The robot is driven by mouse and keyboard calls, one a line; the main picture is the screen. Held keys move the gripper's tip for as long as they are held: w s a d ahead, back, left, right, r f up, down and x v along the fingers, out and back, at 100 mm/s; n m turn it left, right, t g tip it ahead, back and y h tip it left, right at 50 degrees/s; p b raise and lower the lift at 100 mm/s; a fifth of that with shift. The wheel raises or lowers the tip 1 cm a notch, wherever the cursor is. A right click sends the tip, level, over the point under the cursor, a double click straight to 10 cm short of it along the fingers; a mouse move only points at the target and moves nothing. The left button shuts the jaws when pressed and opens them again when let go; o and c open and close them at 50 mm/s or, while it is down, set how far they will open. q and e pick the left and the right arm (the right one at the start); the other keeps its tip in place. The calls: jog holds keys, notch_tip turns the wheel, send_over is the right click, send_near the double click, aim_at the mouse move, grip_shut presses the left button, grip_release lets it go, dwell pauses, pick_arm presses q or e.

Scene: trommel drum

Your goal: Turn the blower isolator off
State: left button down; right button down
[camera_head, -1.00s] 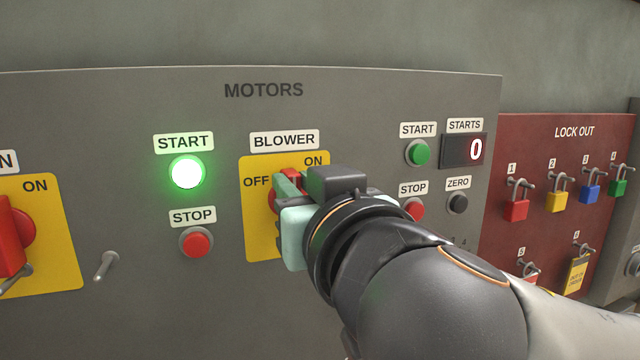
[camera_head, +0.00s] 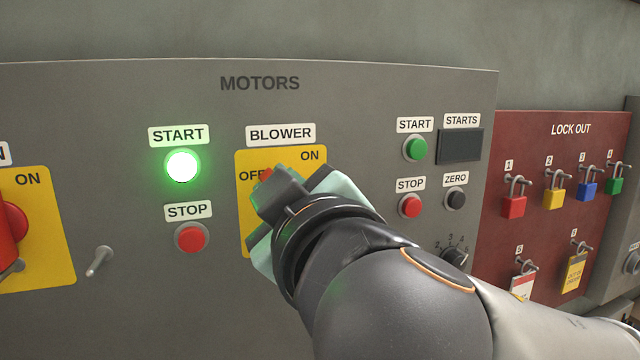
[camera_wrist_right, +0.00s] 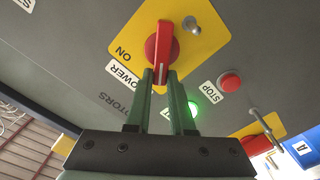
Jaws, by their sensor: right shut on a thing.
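The blower isolator is a red handle (camera_wrist_right: 161,50) on a yellow plate (camera_head: 246,215) under the BLOWER label. My right gripper (camera_wrist_right: 162,72) is shut on the handle's marked end, one finger on each side. In the head view my right gripper (camera_head: 268,190) is tilted to the left and hides most of the handle; a little red shows by OFF. The handle appears turned away from ON, up and left towards the OFF side; I cannot tell whether it sits fully at OFF. My left gripper is not in view.
The left START button (camera_head: 182,166) is lit green, above a red STOP button (camera_head: 192,237). A second red isolator (camera_head: 12,225) and a metal peg (camera_head: 100,261) are further left. On the right are buttons, a dark STARTS display (camera_head: 460,146) and a red lockout board (camera_head: 560,150).

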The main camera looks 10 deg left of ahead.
jog(key=shift+s+a+f+n, duration=0.15)
jog(key=shift+f+n, duration=0.2)
jog(key=shift+n, duration=1.3)
jog(key=shift+a+f+n, duration=0.1)
jog(key=shift+f+n, duration=0.25)
jog(key=shift+n, duration=1.35)
jog(key=shift+s+a+f+n, duration=0.15)
jog(key=shift+f+n, duration=0.2)
jog(key=shift+n, duration=1.3)
jog(key=c, duration=0.8)
grip_release()
